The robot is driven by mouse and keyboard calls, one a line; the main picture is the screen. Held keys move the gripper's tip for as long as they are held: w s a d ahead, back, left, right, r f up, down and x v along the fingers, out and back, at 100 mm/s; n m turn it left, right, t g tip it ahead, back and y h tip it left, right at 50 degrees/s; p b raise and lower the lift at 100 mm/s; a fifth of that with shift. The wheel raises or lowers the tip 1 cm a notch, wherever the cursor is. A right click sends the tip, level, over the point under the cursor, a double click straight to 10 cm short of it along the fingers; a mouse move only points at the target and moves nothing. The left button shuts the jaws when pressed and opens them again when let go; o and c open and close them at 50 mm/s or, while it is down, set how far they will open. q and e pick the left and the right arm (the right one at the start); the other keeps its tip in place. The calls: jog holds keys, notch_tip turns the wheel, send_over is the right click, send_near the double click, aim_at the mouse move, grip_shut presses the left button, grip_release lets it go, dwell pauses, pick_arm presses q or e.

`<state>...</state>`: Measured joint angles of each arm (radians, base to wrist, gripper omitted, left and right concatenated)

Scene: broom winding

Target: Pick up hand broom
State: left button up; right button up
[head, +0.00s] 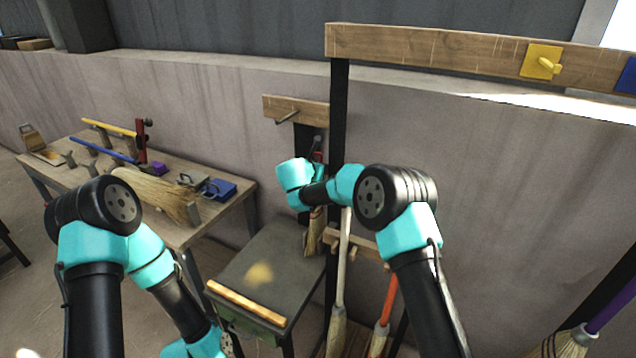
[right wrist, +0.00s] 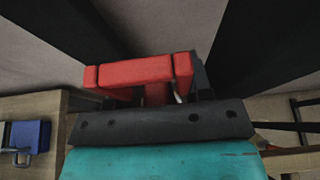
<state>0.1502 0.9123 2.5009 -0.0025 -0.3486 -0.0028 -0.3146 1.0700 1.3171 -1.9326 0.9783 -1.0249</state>
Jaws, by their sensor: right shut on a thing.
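The hand broom (head: 315,232) hangs upright by the wall post, its straw bristles just above the back edge of the dark workbench. Its upper part is hidden behind my right arm. My right gripper (head: 317,152) is up at the dark plate below the short wall board, above the bristles. In the right wrist view its red fingers (right wrist: 143,78) are shut; what is between them is mostly hidden, but it lines up with the hand broom. My left arm reaches down to the bottom edge of the head view, and its gripper is out of frame.
A dark workbench (head: 262,262) stands below the right gripper. A wooden table (head: 225,212) with a straw bundle (head: 152,190) and tools is at left. A peg (head: 287,117) juts from the board.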

notch_tip(320, 180, up, 7)
jog(key=shift+s+a, duration=0.15)
jog(key=s+a, duration=0.4)
jog(key=s, duration=0.4)
jog(key=s+a, duration=0.5)
jog(key=s, duration=0.4)
jog(key=shift+a, duration=0.2)
jog(key=shift+f, duration=0.1)
jog(key=s+a+n+t+y, duration=0.1)
jog(key=s+a+n+y, duration=0.2)
jog(key=a+n+y, duration=0.6)
jog(key=shift+a+r+y, duration=0.45)
jog(key=shift+a+y, duration=0.15)
jog(key=shift+a, duration=0.85)
